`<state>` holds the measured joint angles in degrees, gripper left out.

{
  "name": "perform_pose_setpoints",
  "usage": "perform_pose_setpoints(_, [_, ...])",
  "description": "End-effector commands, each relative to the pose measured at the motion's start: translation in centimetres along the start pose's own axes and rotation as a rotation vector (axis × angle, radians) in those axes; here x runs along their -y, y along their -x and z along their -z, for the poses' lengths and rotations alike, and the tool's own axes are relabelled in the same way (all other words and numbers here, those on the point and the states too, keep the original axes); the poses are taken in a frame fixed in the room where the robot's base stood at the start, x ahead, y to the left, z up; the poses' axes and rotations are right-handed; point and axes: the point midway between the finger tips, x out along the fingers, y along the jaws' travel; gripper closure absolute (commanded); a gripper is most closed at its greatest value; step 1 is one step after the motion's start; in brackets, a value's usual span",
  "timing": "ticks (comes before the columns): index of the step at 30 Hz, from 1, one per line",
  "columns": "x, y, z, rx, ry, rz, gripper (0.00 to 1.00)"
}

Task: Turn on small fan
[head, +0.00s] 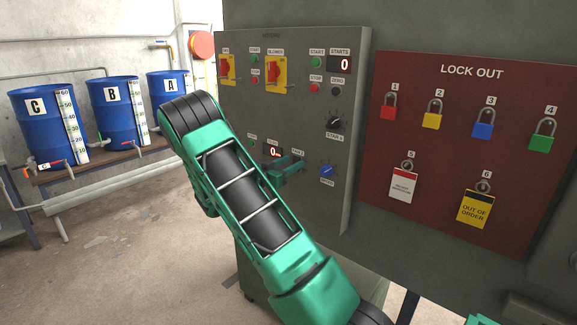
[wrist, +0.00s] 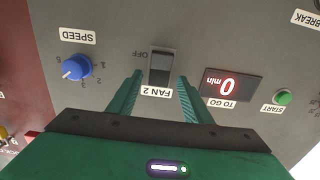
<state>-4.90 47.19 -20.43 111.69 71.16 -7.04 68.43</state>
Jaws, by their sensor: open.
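A black rocker switch (wrist: 161,67) labelled FAN 2 is set in the grey control panel (head: 232,125). In the wrist view, which shows the panel upside down, an OFF label sits beside the switch's upper left end. I cannot tell for sure which side is pressed. My gripper (wrist: 160,76) is open, with one green finger on each side of the switch and nothing held. In the head view my gripper (head: 284,168) is at the lower middle of the panel and hides the switch. I cannot tell whether the fingers touch the panel.
A blue SPEED knob (wrist: 76,67) is left of the switch in the wrist view. A TO GO display (wrist: 231,86) reading 0 and a green START button (wrist: 283,97) are right. The lock-out board (head: 440,150) with several padlocks stands right of the panel in the head view.

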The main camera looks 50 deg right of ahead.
Motion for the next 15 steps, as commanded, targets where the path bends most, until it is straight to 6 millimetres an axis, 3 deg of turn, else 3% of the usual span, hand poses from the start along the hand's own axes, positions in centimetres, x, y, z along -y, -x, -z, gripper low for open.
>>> perform_pose_setpoints(10, [0.02, -0.34, -0.02, 0.000, 0.001, 0.001, 0.55])
perform_pose_setpoints(15, [0.04, -0.33, -0.02, 0.001, 0.000, 0.001, 0.95])
